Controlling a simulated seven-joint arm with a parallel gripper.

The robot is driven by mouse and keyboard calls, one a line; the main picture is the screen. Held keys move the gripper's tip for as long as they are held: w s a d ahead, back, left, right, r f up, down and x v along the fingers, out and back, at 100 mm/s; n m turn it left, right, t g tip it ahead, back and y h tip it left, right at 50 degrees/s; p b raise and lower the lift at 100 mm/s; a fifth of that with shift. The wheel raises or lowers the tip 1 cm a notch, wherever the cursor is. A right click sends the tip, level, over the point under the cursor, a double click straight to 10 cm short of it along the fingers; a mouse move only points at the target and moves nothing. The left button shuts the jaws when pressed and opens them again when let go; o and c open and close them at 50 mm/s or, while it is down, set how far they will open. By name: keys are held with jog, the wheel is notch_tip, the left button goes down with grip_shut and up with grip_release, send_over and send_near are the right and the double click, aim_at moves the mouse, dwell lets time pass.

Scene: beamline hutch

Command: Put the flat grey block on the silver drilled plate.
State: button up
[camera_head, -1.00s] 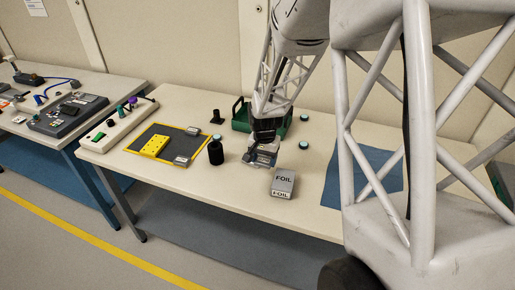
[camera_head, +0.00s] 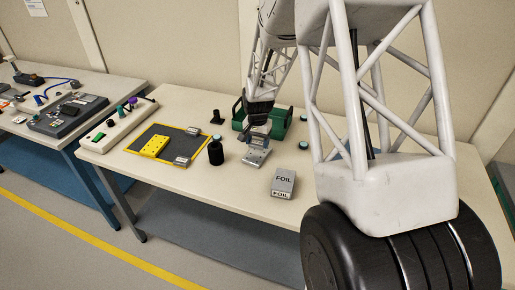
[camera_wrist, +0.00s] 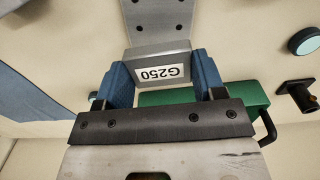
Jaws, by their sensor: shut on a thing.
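My gripper (camera_wrist: 163,80) is shut on a flat grey block (camera_wrist: 160,56) with a white label reading G250. The blue fingers press its two short ends. In the head view the gripper (camera_head: 259,122) hangs over the table with the block (camera_head: 260,131) at its tip. The silver drilled plate (camera_head: 255,158) lies on the table just in front of the gripper. It also shows in the wrist view (camera_wrist: 160,18), beyond the block, with its holes visible. The block appears apart from the plate; its exact height is hard to tell.
A FOIL box (camera_head: 284,182) stands to the plate's right, and a black cylinder (camera_head: 215,153) to its left. A green bin (camera_head: 284,124) is behind. A yellow-edged dark mat (camera_head: 142,149) at left holds a yellow block and grey pieces. A blue cloth lies right, partly hidden by my arm.

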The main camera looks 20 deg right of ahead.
aim_at(257, 142)
jog(key=shift+f, duration=1.75)
jog(key=shift+f, duration=0.15)
jog(key=o, duration=1)
jog(key=shift+c, duration=0.2)
notch_tip(257, 142, up, 12)
jog(key=shift+r, duration=0.15)
